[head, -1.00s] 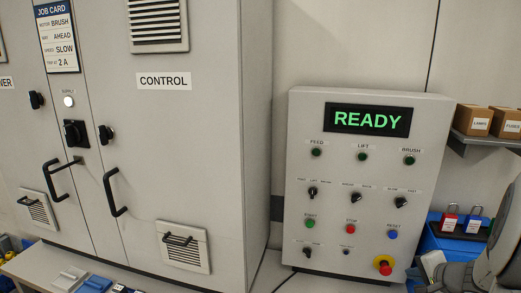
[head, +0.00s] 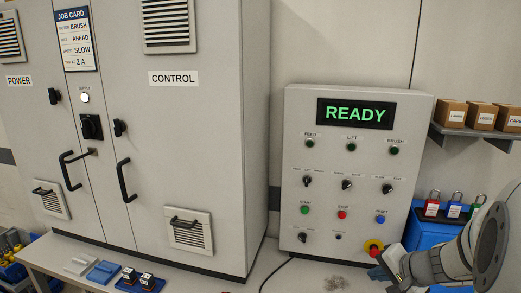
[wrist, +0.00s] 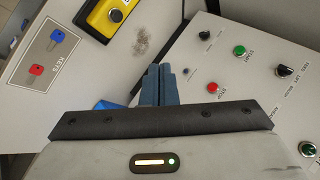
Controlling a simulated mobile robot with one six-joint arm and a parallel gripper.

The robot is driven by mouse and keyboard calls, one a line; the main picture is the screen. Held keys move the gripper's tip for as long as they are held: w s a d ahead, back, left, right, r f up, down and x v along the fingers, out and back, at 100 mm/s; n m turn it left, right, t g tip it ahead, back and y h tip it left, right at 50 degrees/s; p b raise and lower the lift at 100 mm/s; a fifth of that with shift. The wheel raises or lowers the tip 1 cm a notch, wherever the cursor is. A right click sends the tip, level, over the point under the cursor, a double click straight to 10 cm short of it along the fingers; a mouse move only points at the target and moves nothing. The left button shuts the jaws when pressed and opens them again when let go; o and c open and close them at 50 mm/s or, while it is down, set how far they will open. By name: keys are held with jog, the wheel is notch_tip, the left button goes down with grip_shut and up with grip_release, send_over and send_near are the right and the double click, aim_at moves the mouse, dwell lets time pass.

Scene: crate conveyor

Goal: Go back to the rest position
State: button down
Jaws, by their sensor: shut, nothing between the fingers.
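My gripper (wrist: 163,82) shows in the wrist view with its two dark blue-grey fingers together and nothing between them. It is beside the slanted operator panel (wrist: 240,85), over the light bench top. In the head view my arm comes in at the lower right, in front of the panel's lower right corner, and hides part of it. The operator panel (head: 300,240) has a display (head: 355,113) that reads READY in green. Its red stop button (head: 342,215) and green start button (head: 304,210) are in plain view.
Tall grey cabinets (head: 190,120) with handles stand at the left. A shelf (head: 480,135) with small cardboard boxes and coloured padlocks (head: 454,205) are at the right. A yellow box (wrist: 108,16) and a key card (wrist: 47,55) lie near my gripper. Open bench shows between.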

jog(key=s+a+r+n+g, duration=0.2)
jog(key=s+a+n+g, duration=0.35)
jog(key=a, duration=0.65)
jog(key=s+a+r+n+h, duration=0.1)
jog(key=s+n+h, duration=0.2)
jog(key=s, duration=0.7)
jog(key=shift+n+h, duration=0.3)
jog(key=shift+n, duration=0.45)
